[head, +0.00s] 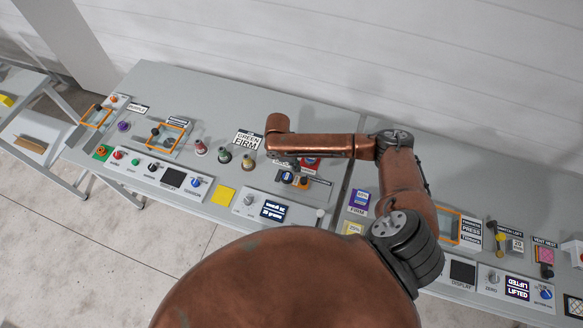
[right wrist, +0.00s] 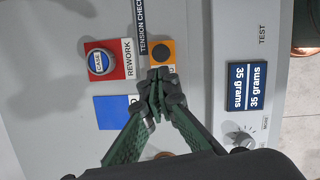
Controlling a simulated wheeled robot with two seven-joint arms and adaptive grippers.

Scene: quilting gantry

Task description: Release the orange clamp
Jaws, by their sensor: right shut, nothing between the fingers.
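I cannot pick out for sure which thing is the orange clamp. In the right wrist view an orange square plate (right wrist: 167,50) with a dark round centre lies just beyond my right gripper (right wrist: 157,88). The fingers are shut, their tips together, with nothing between them, and they overlap the plate's near edge in the picture. I cannot tell whether they touch it. In the head view three thin orange frames show: one at the far left (head: 82,121), one left of centre (head: 153,139), one right of my right arm (head: 459,239). My left gripper is not in view.
A red REWORK plate (right wrist: 128,66) with a blue-topped round piece and a blue plate (right wrist: 108,112) lie beside the fingers. A 35 grams display (right wrist: 250,88) is to the right. Several spools (head: 225,156) and a yellow square (head: 223,196) stand or lie on the grey table (head: 210,98).

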